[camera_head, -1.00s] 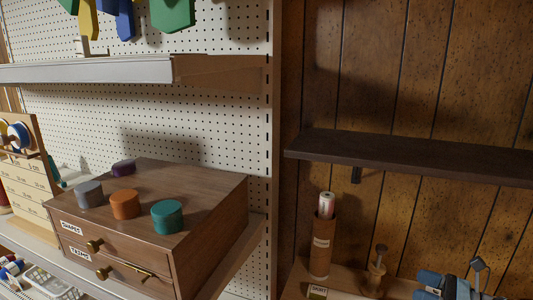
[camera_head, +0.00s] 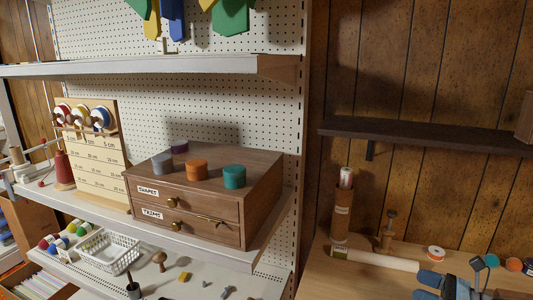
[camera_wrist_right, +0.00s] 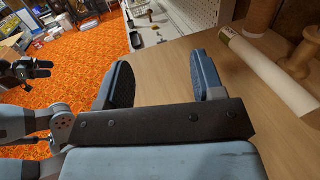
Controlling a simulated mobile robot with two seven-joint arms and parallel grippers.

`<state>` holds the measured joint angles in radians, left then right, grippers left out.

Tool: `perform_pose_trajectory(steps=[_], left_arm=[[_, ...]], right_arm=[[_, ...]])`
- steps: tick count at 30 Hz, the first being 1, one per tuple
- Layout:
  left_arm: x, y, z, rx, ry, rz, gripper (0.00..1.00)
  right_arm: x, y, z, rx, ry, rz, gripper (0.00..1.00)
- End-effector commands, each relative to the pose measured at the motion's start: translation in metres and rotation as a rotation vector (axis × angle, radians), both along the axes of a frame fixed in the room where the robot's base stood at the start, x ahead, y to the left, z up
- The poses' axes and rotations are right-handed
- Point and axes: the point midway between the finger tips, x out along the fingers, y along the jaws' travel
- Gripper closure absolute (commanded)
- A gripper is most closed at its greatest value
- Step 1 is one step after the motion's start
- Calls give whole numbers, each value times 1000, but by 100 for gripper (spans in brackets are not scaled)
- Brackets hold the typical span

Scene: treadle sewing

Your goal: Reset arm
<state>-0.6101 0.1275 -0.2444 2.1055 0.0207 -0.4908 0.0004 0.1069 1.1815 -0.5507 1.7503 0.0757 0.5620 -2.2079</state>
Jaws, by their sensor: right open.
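My right gripper (camera_head: 442,284) shows at the bottom right edge of the head view, over the wooden tabletop (camera_head: 335,287). In the right wrist view its two blue fingers stand apart with nothing between them, so the gripper (camera_wrist_right: 160,72) is open and empty. A pale paper roll (camera_head: 378,260) lies on the tabletop just behind the gripper; it also shows in the right wrist view (camera_wrist_right: 268,72), apart from the right-hand finger. My left gripper does not show in the head view.
A brown tube (camera_head: 342,212) and a wooden spool-like stand (camera_head: 387,232) stand behind the roll. A dark shelf (camera_head: 430,134) hangs above. At left, a wooden drawer box (camera_head: 200,195) with several coloured round pieces stands on a shelf. A white basket (camera_head: 106,250) sits lower left.

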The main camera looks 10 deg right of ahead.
Motion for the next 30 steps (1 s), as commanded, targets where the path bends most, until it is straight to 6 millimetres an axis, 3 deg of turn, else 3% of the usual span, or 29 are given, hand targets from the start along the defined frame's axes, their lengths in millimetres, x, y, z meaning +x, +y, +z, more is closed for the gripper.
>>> perform_pose_trajectory(steps=[2, 14, 22, 30], left_arm=[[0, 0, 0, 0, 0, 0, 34], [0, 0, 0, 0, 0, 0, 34], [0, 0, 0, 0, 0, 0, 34], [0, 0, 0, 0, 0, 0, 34]], right_arm=[[-1, 4, -4, 16, 15, -2, 38], [-49, 115, -98, 721, 737, -196, 38], [-111, 188, -151, 1483, 1340, -447, 38], [-168, 223, -180, 2194, 1678, -705, 38]])
